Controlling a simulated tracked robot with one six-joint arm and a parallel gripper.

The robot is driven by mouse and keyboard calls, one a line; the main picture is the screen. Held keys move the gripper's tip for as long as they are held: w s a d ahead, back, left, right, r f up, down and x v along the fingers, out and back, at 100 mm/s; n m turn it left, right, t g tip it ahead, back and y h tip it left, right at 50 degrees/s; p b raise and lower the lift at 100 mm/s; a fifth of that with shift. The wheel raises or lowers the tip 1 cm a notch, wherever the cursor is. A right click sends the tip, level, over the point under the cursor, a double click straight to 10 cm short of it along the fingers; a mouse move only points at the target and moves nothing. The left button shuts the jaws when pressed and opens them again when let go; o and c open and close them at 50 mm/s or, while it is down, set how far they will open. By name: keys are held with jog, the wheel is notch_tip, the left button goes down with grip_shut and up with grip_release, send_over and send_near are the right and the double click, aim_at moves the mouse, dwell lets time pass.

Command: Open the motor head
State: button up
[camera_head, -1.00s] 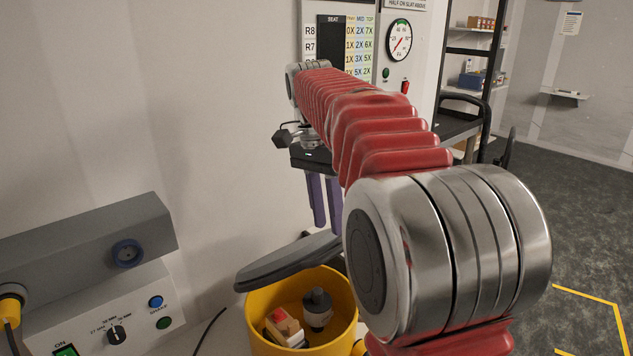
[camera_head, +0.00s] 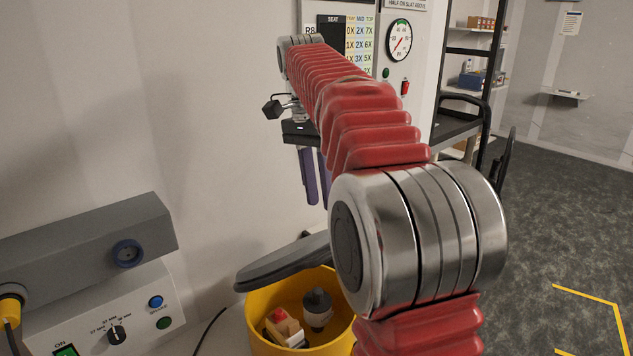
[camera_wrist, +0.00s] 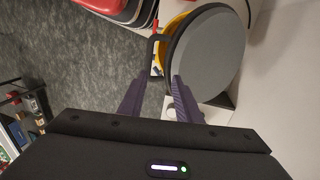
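The motor head cannot be made out clearly in the wrist view.
A yellow bucket (camera_head: 262,348) holds a few small parts, and its dark grey lid (camera_head: 285,263) stands tilted open. The lid (camera_wrist: 208,55) also shows beside my fingers in the wrist view. A black cart (camera_head: 455,128) stands behind my arm. Open floor lies at the right.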

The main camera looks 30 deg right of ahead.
jog(key=shift+w+a+r, duration=0.1)
jog(key=shift+w+r, duration=0.15)
jog(key=shift+r, duration=0.2)
jog(key=shift+w+a+r, duration=0.1)
jog(key=shift+w+r, duration=0.1)
jog(key=shift+r, duration=0.25)
jog(key=shift+c, duration=0.3)
jog(key=shift+c, duration=0.8)
jog(key=shift+s+a+n, duration=0.3)
jog(key=c, duration=0.3)
jog(key=s+a+f+n+t, duration=0.1)
jog(key=s+a+n, duration=0.1)
jog(key=s, duration=0.1)
jog(key=s+a+f+n+t, duration=0.1)
jog(key=s+a+f+n, duration=0.1)
jog(key=s, duration=0.1)
jog(key=s+a+f+n+t, duration=0.1)
jog(key=s+a+n+t, duration=0.1)
jog(key=s+a+n, duration=0.1)
jog(key=shift+f, duration=0.35)
grip_shut()
jog(key=s+a+f+n+t, duration=0.4)
jog(key=s+f+n, duration=0.3)
jog(key=s+f, duration=0.3)
notch_tip(320, 180, down, 3)
jog(key=shift+s+a+r+n+y, duration=0.1)
jog(key=shift+s+a+n+y, duration=0.25)
jog(key=shift+a, duration=0.3)
jog(key=shift+s, duration=0.1)
